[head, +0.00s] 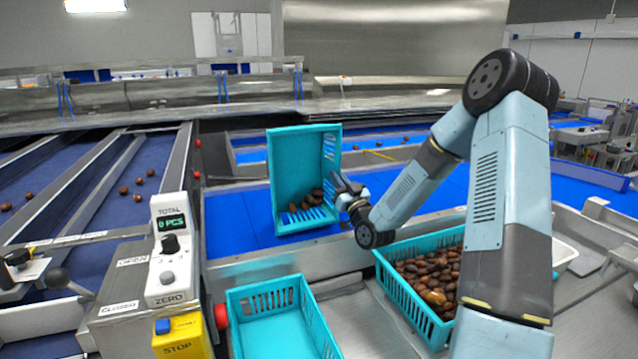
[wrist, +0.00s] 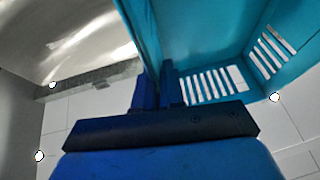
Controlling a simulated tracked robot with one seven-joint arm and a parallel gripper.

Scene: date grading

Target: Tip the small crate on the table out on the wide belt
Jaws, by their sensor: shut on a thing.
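The small turquoise crate (head: 283,165) is up in the air over the wide blue belt (head: 235,222), steeply tilted so its open side faces the head camera. Several brown dates (head: 305,207) lie against its slotted lower wall. My gripper (head: 343,188) is shut on the crate's right wall in the head view. In the wrist view my gripper (wrist: 158,85) pinches the thin crate wall, and the crate's slotted inside (wrist: 205,50) shows at right; no dates show there. The belt surface around the crate looks bare.
An empty turquoise crate (head: 240,325) stands at the front, beside a counter box (head: 168,250) and a yellow stop box (head: 180,338). A turquoise crate (head: 390,275) full of dates stands on the table (head: 375,335) beside my arm. Belts at left carry scattered dates (head: 138,190).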

